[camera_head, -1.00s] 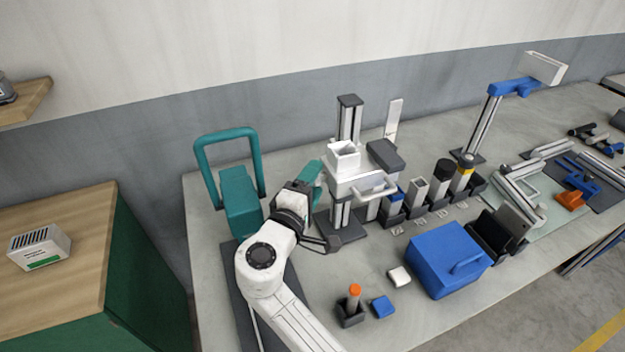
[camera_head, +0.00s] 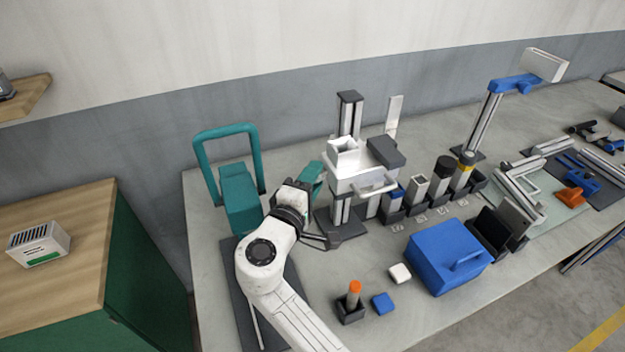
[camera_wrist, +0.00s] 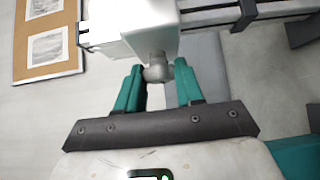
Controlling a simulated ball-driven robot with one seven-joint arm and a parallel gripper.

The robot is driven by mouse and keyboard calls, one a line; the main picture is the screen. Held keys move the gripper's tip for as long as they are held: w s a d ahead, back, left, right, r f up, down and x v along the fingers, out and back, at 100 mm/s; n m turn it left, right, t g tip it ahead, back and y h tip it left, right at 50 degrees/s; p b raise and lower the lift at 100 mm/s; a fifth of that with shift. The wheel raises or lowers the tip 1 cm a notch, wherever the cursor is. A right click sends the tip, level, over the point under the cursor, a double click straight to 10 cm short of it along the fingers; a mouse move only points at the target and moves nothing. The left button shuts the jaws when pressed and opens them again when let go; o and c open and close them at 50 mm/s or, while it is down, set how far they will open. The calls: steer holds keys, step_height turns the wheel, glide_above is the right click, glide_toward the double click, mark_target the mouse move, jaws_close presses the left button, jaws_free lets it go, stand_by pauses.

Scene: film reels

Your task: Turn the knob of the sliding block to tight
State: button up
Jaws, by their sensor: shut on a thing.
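The white sliding block (camera_head: 352,179) sits partway up the upright metal column (camera_head: 349,118) in the head view, with a light handle on its front. In the wrist view its white body (camera_wrist: 135,20) fills the top middle. A small round grey knob (camera_wrist: 158,70) sticks out of it towards me. My gripper (camera_wrist: 157,76) has its two teal fingers shut on this knob, one at each side. In the head view my gripper (camera_head: 313,176) is at the block's left side, where the knob is hidden. No tight or loose marking is readable.
A teal frame-handled device (camera_head: 239,198) stands close left of my arm. Dark holders with upright cylinders (camera_head: 440,170) are right of the column. A blue box (camera_head: 445,258) stands in front, with an orange-topped peg (camera_head: 354,290) nearer.

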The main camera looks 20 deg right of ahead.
steer(key=f+m+b, duration=0.1)
steer(key=b, duration=0.3)
steer(key=shift+t+h+b, duration=0.3)
steer(key=shift+b, duration=0.6)
steer(key=m+b, duration=0.1)
steer(key=b, duration=0.2)
steer(key=shift+r+h, duration=0.2)
steer(key=shift+h, duration=0.2)
steer(key=o, duration=1)
steer(key=shift+r+t, duration=0.1)
steer(key=shift+t, duration=0.2)
steer(key=shift+o, duration=0.2)
steer(key=b+v, duration=0.2)
steer(key=v, duration=0.9)
